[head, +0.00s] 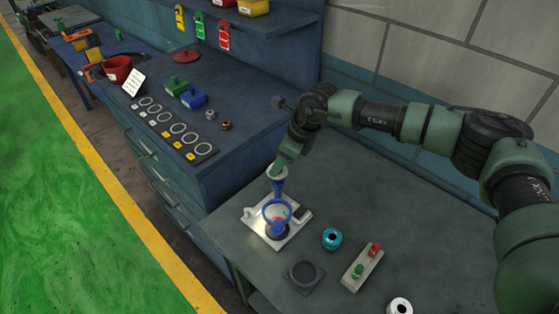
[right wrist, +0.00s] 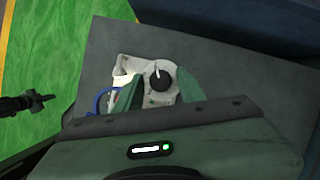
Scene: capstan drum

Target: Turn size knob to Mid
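A black round knob (right wrist: 160,79) with a white pointer line sits on a pale plate (right wrist: 133,62) in the right wrist view. The pointer points up and slightly left in that view. My right gripper (right wrist: 158,75) is open, its two green fingers on either side of the knob with gaps showing. I cannot tell whether the fingertips are level with the knob or above it. In the head view the gripper (head: 286,163) points down over the pale device (head: 262,229) with a blue ring (head: 265,213). I cannot make out the size lettering.
On the grey bench are a teal round part (head: 332,239), a dark square pad (head: 303,275), a block with red and green knobs (head: 362,267) and a white ring part (head: 399,307). A blue cabinet (head: 225,165) stands left. The bench's right side is largely clear.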

